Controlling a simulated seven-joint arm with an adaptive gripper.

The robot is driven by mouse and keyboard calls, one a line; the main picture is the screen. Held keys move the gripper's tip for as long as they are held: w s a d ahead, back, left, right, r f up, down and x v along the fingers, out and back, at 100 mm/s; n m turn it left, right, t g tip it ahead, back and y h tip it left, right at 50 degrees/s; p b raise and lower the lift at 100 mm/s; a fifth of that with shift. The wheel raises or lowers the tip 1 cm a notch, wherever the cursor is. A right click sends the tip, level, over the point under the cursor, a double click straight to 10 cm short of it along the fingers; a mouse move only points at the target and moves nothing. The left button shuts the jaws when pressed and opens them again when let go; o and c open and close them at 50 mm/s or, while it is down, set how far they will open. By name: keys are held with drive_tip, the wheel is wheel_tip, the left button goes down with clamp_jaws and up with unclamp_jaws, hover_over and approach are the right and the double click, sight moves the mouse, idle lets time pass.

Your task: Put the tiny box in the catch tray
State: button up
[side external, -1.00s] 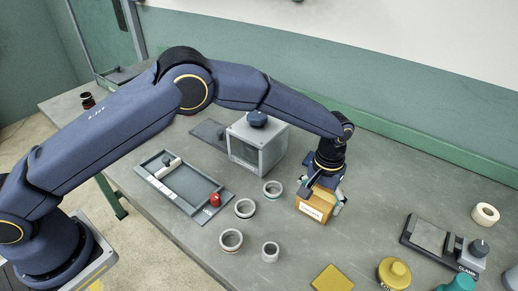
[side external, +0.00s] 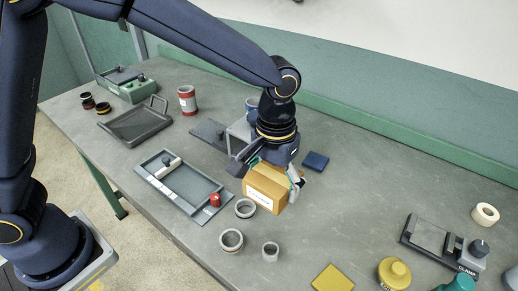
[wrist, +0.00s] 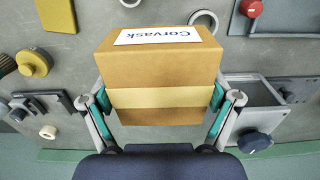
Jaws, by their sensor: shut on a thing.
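A tan cardboard box (side external: 266,190) with a white label is held in my gripper (side external: 272,178), above the bench in the side view. In the wrist view the same box (wrist: 160,70) sits between both fingers of my gripper (wrist: 160,97), which press on its opposite sides. A dark grey shallow tray with a raised handle (side external: 133,124) lies at the back left, empty and apart from the box. A second grey tray-like fixture (side external: 190,186) with a pale bar and a red knob lies nearer, left of the box. I cannot tell from markings which is the catch tray.
Metal rings (side external: 231,240) stand below the box. A grey machine (side external: 238,132) is partly hidden behind my gripper. A red-and-white can (side external: 187,100) stands right of the handled tray. A dark blue block (side external: 316,161) lies to the right. A clamp (side external: 440,242) is at far right.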

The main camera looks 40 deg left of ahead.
wheel_tip(320, 180, up, 6)
drive_tip(key=shift+s, duration=0.15)
drive_tip(key=w+a+n, duration=0.3)
drive_tip(key=a+n, duration=0.1)
drive_tip(key=a, duration=0.8)
drive_tip(key=w+a+n, duration=0.3)
drive_tip(key=a+n, duration=0.1)
drive_tip(key=a, duration=0.7)
drive_tip(key=s+a+n, duration=0.3)
drive_tip(key=s+a, duration=0.1)
drive_tip(key=a, duration=0.5)
drive_tip(key=s+a+n, duration=0.4)
drive_tip(key=s+a, duration=0.1)
drive_tip(key=a, duration=0.5)
drive_tip(key=s+a+n, duration=0.3)
drive_tip(key=s+a, duration=0.1)
drive_tip(key=a, duration=0.5)
hover_over(143, 128)
drive_tip(key=f, duration=1.4)
drive_tip(key=shift+s+d+f, duration=0.2)
drive_tip(key=shift+s, duration=0.15)
drive_tip(key=shift+w+a+f, duration=0.2)
drive_tip(key=shift+w+f, duration=0.1)
drive_tip(key=shift+f, duration=1.65)
drive_tip(key=shift+f, duration=0.15)
